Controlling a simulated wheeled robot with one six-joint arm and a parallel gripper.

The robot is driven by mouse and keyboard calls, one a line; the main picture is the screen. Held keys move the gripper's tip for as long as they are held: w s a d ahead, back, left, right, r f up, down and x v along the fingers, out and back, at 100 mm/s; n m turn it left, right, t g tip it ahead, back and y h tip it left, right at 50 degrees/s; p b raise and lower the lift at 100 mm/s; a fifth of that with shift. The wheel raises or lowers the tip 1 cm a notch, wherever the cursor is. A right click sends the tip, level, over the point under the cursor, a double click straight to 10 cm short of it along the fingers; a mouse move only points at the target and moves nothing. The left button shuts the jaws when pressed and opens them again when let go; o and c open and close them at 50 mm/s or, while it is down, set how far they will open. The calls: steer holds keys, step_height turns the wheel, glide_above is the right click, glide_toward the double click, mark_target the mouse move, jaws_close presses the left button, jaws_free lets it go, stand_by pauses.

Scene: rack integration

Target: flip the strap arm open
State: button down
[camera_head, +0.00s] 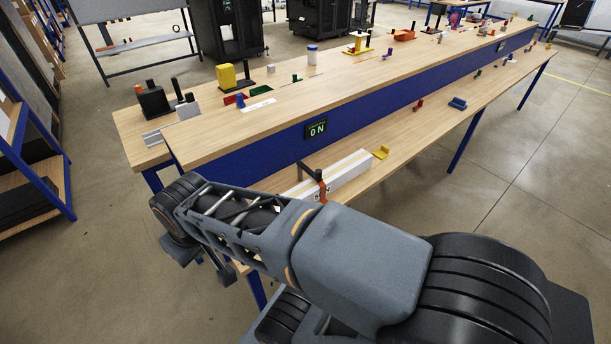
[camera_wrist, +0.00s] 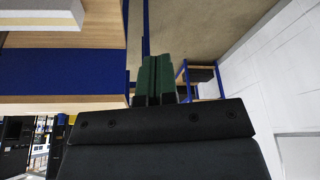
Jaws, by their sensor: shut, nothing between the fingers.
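The likely strap arm, a short dark bar (camera_head: 309,172) with an orange-red upright piece (camera_head: 321,187) at its end, stands at the near end of a long white block (camera_head: 350,174) on the lower shelf. My arm partly hides the block's near end. In the wrist view, a white block (camera_wrist: 38,14) shows at the top left, apart from my gripper. My gripper (camera_wrist: 155,62) has dark green fingers, which are shut together and empty. It points past the bench end towards the floor. In the head view I cannot clearly make out the fingers.
The upper bench top carries many small fixtures. A blue-framed rack (camera_head: 40,180) stands at the left, with open floor between.

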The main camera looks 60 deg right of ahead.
steer(key=shift+d, duration=0.1)
steer(key=w+d+f+n+g+h+p, duration=0.1)
steer(key=d+f+n+g+h+p, duration=0.1)
steer(key=d, duration=0.8)
steer(key=w+d+f+n+g+h+p, duration=0.2)
steer(key=d+f+n+h, duration=0.3)
steer(key=d, duration=0.5)
steer(key=w+d+f+n+g+h+p, duration=0.1)
steer(key=d+f+n+g+h+p, duration=0.1)
steer(key=d+n, duration=0.5)
steer(key=d+f+g+h, duration=0.1)
steer(key=d+h, duration=0.1)
steer(key=d, duration=0.2)
steer(key=shift+w+f, duration=0.15)
steer(key=shift+w, duration=0.1)
steer(key=shift+d, duration=0.1)
steer(key=p, duration=0.1)
glide_toward(316, 174)
steer(key=f, duration=0.2)
steer(key=d+f, duration=0.1)
steer(key=shift+s+d+f+g, duration=0.1)
steer(key=shift+f+g, duration=0.2)
steer(key=shift+f, duration=0.1)
steer(key=d, duration=0.1)
steer(key=s+d+p, duration=0.1)
steer(key=d, duration=0.1)
steer(key=shift+f, duration=0.15)
steer(key=shift+s+d+p, duration=0.2)
steer(key=shift+d+p, duration=0.1)
steer(key=shift+d, duration=0.4)
